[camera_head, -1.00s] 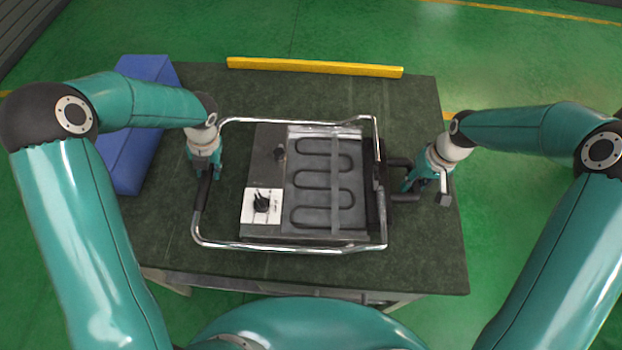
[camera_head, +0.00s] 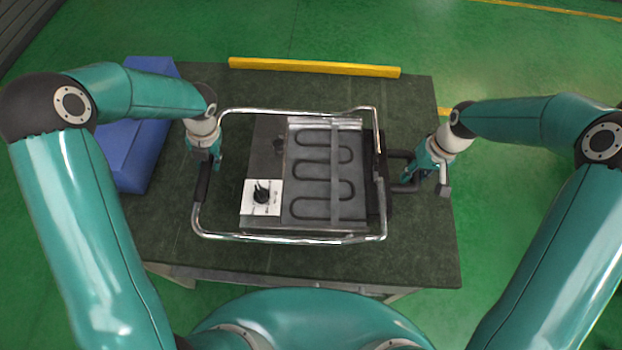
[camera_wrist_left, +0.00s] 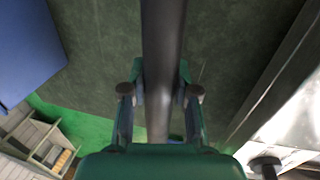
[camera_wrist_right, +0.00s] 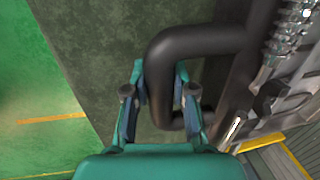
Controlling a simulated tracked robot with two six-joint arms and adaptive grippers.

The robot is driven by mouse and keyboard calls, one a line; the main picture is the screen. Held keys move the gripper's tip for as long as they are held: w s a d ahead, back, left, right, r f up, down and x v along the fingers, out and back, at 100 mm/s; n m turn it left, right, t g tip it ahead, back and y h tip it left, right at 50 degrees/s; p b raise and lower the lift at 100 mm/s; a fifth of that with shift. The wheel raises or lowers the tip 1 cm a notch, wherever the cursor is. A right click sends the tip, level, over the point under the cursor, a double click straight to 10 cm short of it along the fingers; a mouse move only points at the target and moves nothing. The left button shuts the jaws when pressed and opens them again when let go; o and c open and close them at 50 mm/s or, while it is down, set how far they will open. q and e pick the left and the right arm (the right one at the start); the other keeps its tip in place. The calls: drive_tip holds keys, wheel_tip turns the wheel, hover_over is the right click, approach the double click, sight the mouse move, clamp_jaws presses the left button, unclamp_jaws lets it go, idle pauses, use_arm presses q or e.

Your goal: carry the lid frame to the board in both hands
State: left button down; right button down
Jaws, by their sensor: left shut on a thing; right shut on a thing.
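The lid frame (camera_head: 290,238) is a bent chrome tube loop with a black grip on its left side. My left gripper (camera_head: 203,172) is shut on that grip, which also shows in the left wrist view (camera_wrist_left: 162,60). My right gripper (camera_head: 412,178) is shut on a bent black handle (camera_wrist_right: 190,45) on the right side. Inside the loop is a grey board (camera_head: 320,208) with a looped dark heating element and a white dial plate. I cannot tell whether the frame is attached to the board or hangs above it.
A blue block (camera_head: 150,165) stands at the left, partly behind my left arm. A yellow bar (camera_head: 315,67) lies along the far edge. The table's right edge is close to my right gripper.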

sight(202, 170)
use_arm(q)
drive_tip(key=shift+r, duration=0.2)
use_arm(e)
drive_tip(key=shift+s+r, duration=0.1)
drive_tip(key=shift+r, duration=0.05)
